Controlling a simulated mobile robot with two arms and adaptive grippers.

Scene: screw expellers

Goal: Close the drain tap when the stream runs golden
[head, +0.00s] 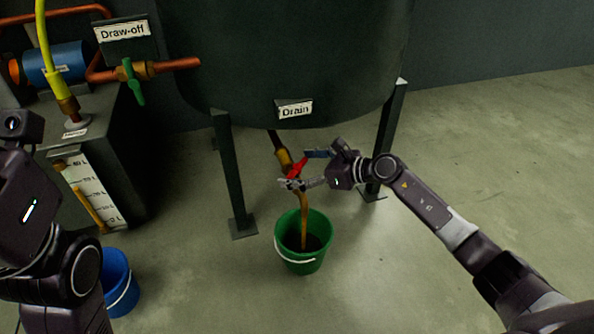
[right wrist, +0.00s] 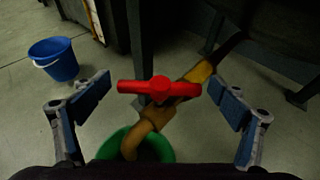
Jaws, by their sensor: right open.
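The drain tap has a red handle (head: 297,167) on a brass pipe under the tank's Drain label. In the right wrist view the red handle (right wrist: 160,88) lies level across the picture, at an angle to the pipe (right wrist: 200,72). A brownish-golden stream (head: 304,215) runs from the spout into a green bucket (head: 303,262), with dark liquid inside. My right gripper (head: 299,169) is open at the tap, its fingers on either side of the handle with visible gaps in the right wrist view. My left arm shows at the left; its fingers are out of view.
The dark tank (head: 290,60) stands on legs (head: 236,180) close around the tap. A green-handled draw-off tap (head: 132,82), a blue pump (head: 56,64) and a level gauge (head: 90,195) are at the left. A blue bucket (head: 120,285) stands near my left arm. Floor at right is clear.

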